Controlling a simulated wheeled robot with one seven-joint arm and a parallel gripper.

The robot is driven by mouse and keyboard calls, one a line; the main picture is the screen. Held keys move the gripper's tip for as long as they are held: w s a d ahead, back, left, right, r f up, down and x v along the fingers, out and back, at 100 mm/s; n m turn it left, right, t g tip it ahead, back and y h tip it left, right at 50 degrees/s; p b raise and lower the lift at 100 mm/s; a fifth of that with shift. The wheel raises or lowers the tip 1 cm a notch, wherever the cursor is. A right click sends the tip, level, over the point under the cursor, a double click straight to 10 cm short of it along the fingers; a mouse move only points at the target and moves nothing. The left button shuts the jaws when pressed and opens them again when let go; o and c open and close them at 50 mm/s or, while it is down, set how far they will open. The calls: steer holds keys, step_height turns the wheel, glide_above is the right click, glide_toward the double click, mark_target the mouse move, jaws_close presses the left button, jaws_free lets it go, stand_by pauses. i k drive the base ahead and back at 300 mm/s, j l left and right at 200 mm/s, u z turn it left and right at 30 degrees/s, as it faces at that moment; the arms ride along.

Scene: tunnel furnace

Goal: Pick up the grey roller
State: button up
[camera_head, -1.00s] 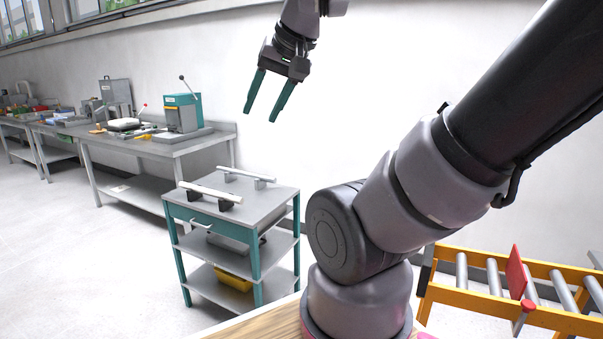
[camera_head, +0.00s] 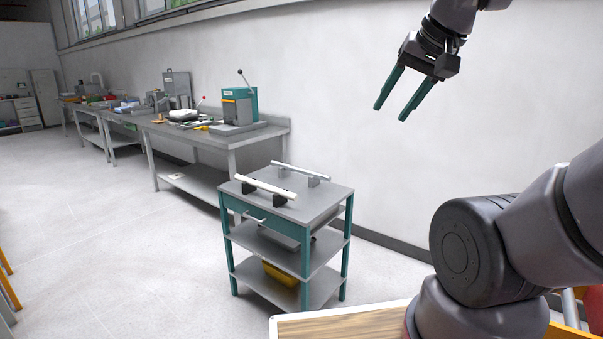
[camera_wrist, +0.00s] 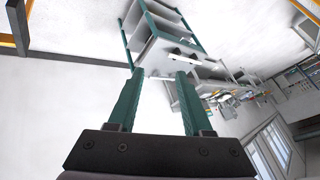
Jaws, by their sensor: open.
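A grey roller (camera_head: 300,170) rests on two small grey supports along the far edge of the cart's top. A whiter roller (camera_head: 266,187) lies on two dark supports along the near edge. The cart (camera_head: 318,203) has a grey top and teal legs. My gripper (camera_head: 390,113) is open and empty, its teal fingers apart, high above and to the right of the cart. In the wrist view my gripper (camera_wrist: 160,82) shows the cart (camera_wrist: 150,55) beyond its fingertips, upside down; the two rollers are hard to tell apart there.
Grey workbenches (camera_head: 235,138) with tools and a teal press (camera_head: 240,105) line the wall behind the cart. A yellow bin (camera_head: 280,274) sits on the cart's bottom shelf. A wood-topped surface (camera_head: 340,324) is at the front. The floor left of the cart is clear.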

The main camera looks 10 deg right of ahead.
mark_target(323, 177)
steer(key=i, duration=1.8)
